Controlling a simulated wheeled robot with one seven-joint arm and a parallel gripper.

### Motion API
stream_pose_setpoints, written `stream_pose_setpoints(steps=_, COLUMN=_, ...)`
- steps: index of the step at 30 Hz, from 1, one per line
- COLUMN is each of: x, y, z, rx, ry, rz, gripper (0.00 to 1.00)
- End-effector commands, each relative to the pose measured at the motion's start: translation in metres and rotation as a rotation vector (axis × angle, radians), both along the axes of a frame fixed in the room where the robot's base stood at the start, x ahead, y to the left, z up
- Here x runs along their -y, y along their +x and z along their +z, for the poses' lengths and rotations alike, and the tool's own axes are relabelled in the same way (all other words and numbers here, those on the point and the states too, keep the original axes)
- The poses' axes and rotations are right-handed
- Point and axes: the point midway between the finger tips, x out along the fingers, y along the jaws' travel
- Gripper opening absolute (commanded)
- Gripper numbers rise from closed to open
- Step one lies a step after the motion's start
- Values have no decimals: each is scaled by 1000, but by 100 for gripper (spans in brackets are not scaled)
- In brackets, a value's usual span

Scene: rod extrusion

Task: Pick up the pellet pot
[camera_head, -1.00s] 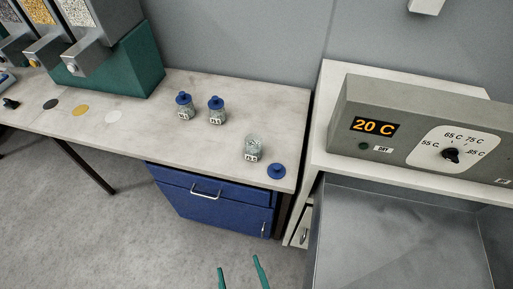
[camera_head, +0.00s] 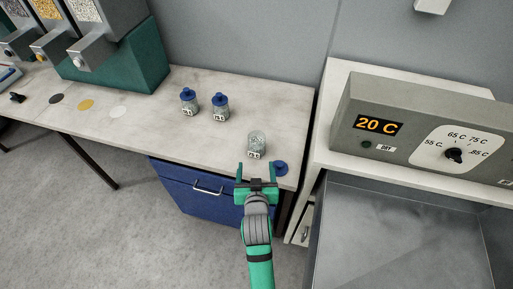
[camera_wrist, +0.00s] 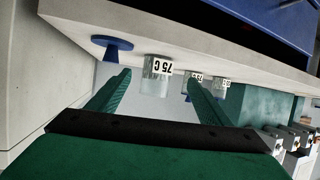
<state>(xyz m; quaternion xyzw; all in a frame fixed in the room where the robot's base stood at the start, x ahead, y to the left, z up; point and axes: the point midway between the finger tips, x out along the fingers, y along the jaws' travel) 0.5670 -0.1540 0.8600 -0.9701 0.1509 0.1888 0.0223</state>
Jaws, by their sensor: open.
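An uncapped clear pellet pot (camera_head: 257,142) with pale contents and a white label stands upright near the bench's right front. The label seems to read 75 C in the wrist view, where the pot (camera_wrist: 154,86) shows between my fingers. Its blue lid (camera_head: 280,168) lies on the bench to its right. Two more pellet pots, a left one (camera_head: 188,107) and a right one (camera_head: 220,112), stand further back with blue lids on. My gripper (camera_head: 256,170) is open and empty at the bench's front edge, just in front of the uncapped pot and apart from it.
The pale bench (camera_head: 150,136) has a blue cabinet (camera_head: 205,193) beneath. Green-based hoppers (camera_head: 135,66) stand at the left. A grey dryer (camera_head: 415,125) reading 20 C stands on the right, above an open metal drawer (camera_head: 400,225). Bench space left of the pots is mostly clear.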

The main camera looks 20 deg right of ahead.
Motion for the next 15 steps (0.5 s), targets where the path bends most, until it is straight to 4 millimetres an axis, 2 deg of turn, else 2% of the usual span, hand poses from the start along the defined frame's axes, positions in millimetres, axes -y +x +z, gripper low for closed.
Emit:
stream_pose_setpoints(steps=6, x=11, y=17, z=10, rx=-4, ry=15, rz=-26, gripper=72)
stream_pose_setpoints(steps=15, x=24, y=53, z=-5, rx=-7, ry=17, rz=-27, gripper=72)
